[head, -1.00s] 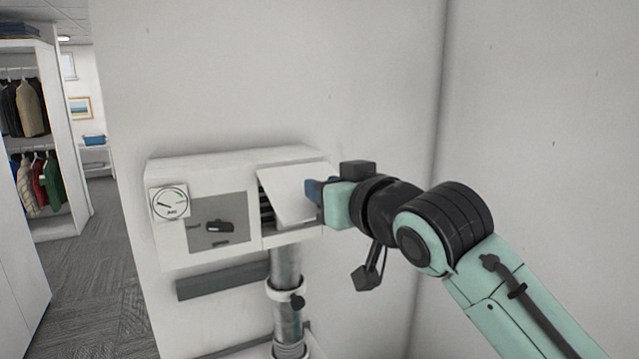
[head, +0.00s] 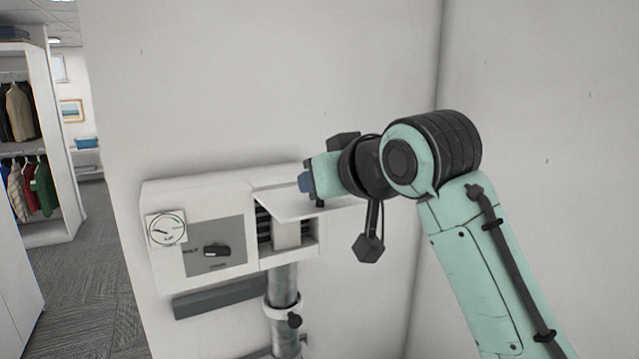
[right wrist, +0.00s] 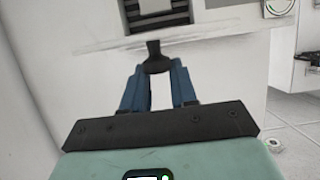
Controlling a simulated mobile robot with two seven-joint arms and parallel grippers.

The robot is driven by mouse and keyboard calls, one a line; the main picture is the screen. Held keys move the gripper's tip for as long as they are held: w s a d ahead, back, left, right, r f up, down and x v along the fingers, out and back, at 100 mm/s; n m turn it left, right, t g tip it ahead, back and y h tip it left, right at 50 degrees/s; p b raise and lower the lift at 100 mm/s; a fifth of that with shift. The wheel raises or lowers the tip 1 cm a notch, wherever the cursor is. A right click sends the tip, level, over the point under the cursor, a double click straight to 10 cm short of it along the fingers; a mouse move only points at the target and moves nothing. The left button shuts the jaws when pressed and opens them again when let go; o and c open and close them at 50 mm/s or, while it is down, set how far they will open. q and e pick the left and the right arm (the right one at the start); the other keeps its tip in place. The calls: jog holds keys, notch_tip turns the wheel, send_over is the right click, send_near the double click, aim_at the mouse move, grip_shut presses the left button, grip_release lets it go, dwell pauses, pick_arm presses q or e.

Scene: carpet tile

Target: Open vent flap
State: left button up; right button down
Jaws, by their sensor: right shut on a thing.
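The white vent flap (head: 283,204) is hinged at its top on the white wall box (head: 215,190) and stands swung up and outward, near level. Behind it the dark slatted vent opening (head: 264,228) shows, also at the top of the right wrist view (right wrist: 157,12). My right gripper (head: 306,182) is at the flap's right side. In the right wrist view its blue fingers (right wrist: 157,72) are closed on a small black knob (right wrist: 155,57) at the flap's edge. The arm hides part of the flap in the head view. My left gripper is not in view.
A round gauge (head: 166,229) and a dark switch (head: 217,251) are on the box front. A metal pipe (head: 284,286) runs down below it. A wall corner is close on the right. A clothes closet (head: 40,150) stands far left, with open carpet before it.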

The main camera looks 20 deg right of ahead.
jog(key=shift+f, duration=0.25)
dwell(0.3)
jog(key=c, duration=0.9)
grip_release()
jog(key=shift+s, duration=0.15)
jog(key=shift+o, duration=0.2)
jog(key=shift+r, duration=0.1)
jog(key=v, duration=1.2)
